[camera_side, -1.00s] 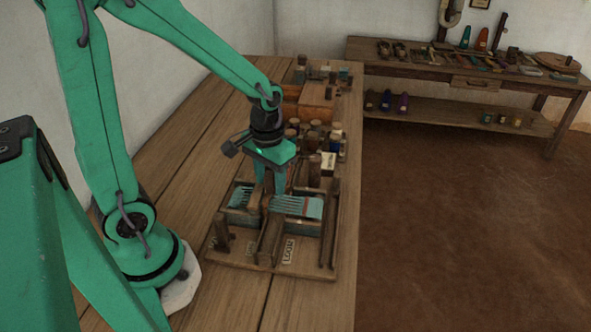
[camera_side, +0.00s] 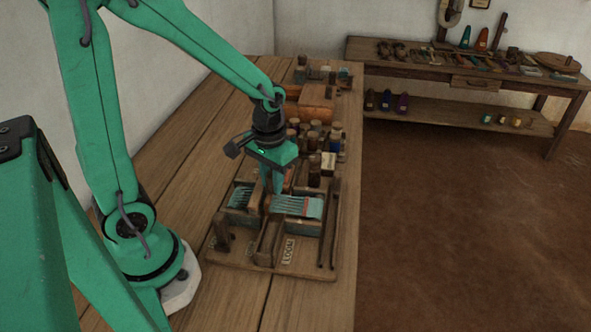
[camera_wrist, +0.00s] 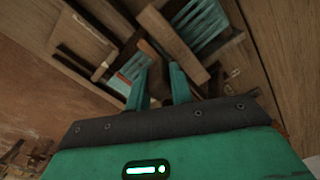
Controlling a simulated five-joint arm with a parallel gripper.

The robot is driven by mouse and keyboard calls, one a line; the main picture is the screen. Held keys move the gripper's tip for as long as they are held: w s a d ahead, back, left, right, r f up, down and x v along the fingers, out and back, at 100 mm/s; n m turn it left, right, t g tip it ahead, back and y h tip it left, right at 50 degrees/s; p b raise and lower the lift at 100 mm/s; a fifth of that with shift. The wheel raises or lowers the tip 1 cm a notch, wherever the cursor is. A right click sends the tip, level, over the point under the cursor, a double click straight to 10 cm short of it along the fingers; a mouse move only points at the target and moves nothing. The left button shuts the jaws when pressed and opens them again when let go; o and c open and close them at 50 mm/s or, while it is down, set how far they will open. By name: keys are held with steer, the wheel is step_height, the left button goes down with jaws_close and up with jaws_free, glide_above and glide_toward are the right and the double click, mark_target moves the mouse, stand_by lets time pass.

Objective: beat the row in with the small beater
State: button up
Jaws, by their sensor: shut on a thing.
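The small loom stands on a wooden board with a label reading LOOM (camera_side: 289,250). Blue warp threads (camera_side: 300,206) stretch over it on both sides of a wooden crossbar, and both patches show in the wrist view, the larger at upper right (camera_wrist: 203,25). A reddish band (camera_wrist: 124,79) edges the left patch. My gripper (camera_side: 273,191) points down over the middle of the loom. In the wrist view its fingers (camera_wrist: 160,78) are close around a slim brown piece, apparently the small beater (camera_wrist: 147,49). Its working end is mostly hidden, so contact with the threads cannot be told.
Several bottles and spools (camera_side: 333,140) stand close behind the loom, with an orange-brown box (camera_side: 316,104) further back. Wooden uprights and rails (camera_side: 329,225) flank the threads. Bare tabletop (camera_side: 190,150) lies to the left. A second bench with tools stands far off.

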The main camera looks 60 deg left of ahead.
steer(key=shift+w+d, duration=2.5)
steer(key=shift+w, duration=0.05)
steer(key=shift+o, duration=1.2)
steer(key=shift+w+d, duration=0.3)
steer(key=shift+w, duration=0.05)
steer(key=shift+s+a+r, duration=0.1)
steer(key=shift+c, duration=0.2)
steer(key=shift+s+a, duration=0.3)
steer(key=shift+c, duration=0.9)
steer(key=shift+s+a, duration=2.45)
steer(key=shift+s, duration=0.25)
steer(key=o, duration=0.8)
steer(key=shift+w, duration=0.1)
